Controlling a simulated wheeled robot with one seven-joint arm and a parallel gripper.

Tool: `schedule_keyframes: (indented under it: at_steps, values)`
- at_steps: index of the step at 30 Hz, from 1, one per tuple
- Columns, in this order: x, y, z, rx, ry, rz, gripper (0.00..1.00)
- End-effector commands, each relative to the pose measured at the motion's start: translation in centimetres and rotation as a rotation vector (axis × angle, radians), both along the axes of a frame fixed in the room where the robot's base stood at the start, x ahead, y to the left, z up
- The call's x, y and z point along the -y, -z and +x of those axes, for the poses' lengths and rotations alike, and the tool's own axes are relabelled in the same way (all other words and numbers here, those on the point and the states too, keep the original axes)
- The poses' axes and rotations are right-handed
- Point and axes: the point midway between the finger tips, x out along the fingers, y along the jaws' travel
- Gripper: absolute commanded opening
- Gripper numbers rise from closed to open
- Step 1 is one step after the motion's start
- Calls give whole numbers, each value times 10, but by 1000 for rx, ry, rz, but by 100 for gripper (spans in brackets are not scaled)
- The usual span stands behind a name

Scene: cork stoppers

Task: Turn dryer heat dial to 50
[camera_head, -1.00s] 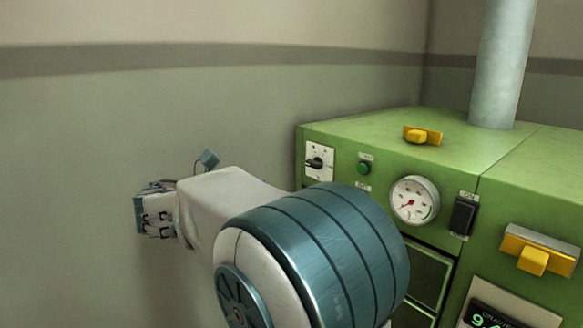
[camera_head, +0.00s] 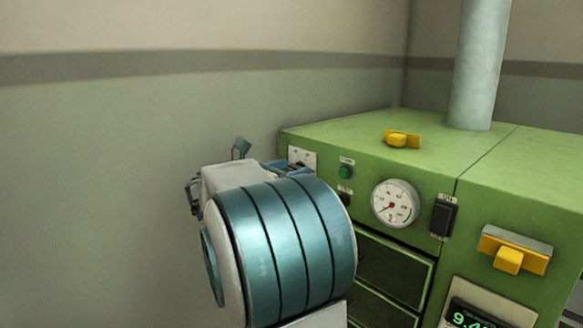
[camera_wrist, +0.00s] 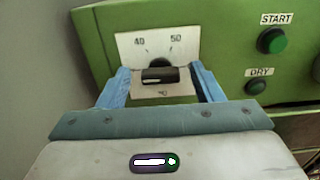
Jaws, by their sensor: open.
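The heat dial is a black knob (camera_wrist: 159,75) on a white plate (camera_wrist: 128,54) marked 40 at upper left and 50 at upper right, on the green dryer front (camera_head: 324,150). In the wrist view the knob's grip bar lies roughly level, and I cannot tell which mark it points to. My gripper (camera_wrist: 160,77) is open, with one blue finger on each side of the knob and a gap showing on both sides. In the head view only the top of the plate (camera_head: 303,157) shows; my arm hides the knob and most of my gripper.
Right of the dial are a green START button (camera_wrist: 271,40) and a dark DRY button (camera_wrist: 256,87). Further right are a round gauge (camera_head: 395,204), a black switch (camera_head: 444,217) and a yellow handle (camera_head: 508,260). A bare wall lies to the left.

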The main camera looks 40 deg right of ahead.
Motion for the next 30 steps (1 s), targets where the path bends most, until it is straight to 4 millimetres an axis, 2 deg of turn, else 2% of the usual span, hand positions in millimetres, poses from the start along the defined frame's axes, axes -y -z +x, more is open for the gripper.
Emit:
schedule_keyframes:
  at_steps: [3,11,13,16,17,30]
  values:
    - [6,0,1,1,-1,1,60]
    - [7,0,1,1,-2,1,60]
    - [7,0,1,1,-1,1,46]
    - [7,0,1,1,-2,1,18]
    - [7,0,1,1,-2,1,15]
    - [7,3,0,80,-1,6,15]
